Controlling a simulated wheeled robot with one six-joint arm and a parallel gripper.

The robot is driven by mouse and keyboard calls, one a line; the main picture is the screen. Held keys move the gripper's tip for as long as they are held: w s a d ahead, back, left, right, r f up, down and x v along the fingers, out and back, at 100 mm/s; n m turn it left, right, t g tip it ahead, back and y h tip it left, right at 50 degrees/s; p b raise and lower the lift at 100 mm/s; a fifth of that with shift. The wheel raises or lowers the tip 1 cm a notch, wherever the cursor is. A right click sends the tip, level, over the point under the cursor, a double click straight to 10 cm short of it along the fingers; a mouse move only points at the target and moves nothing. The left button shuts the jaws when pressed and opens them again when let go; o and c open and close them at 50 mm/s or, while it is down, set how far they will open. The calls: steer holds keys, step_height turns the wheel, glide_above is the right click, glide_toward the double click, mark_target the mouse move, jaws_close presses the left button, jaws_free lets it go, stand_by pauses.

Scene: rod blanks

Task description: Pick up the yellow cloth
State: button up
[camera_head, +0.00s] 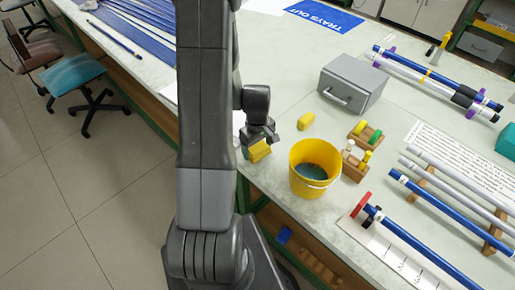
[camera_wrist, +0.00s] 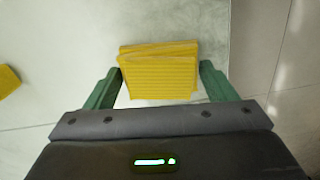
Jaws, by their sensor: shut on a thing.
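My gripper (camera_wrist: 160,85) is shut on a folded yellow cloth (camera_wrist: 160,72), which sits between its green fingers in the wrist view. In the head view the same cloth (camera_head: 259,151) hangs at the tip of my gripper (camera_head: 260,138), at the near edge of the table, left of the yellow bucket. How far the cloth is above the table is hard to tell. A second yellow object (camera_head: 306,121), possibly a sponge, lies on the table right of my gripper. A yellow piece (camera_wrist: 9,80) also shows at the left edge of the wrist view.
A yellow bucket (camera_head: 309,186) with something blue inside stands right of my gripper. Blue and white rods (camera_head: 434,209) lie at the right. Open floor (camera_head: 80,190) is at the left.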

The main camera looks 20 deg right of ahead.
mark_target(258, 146)
steer(key=shift+r, duration=0.1)
step_height(258, 146, up, 10)
steer(key=shift+b, duration=0.45)
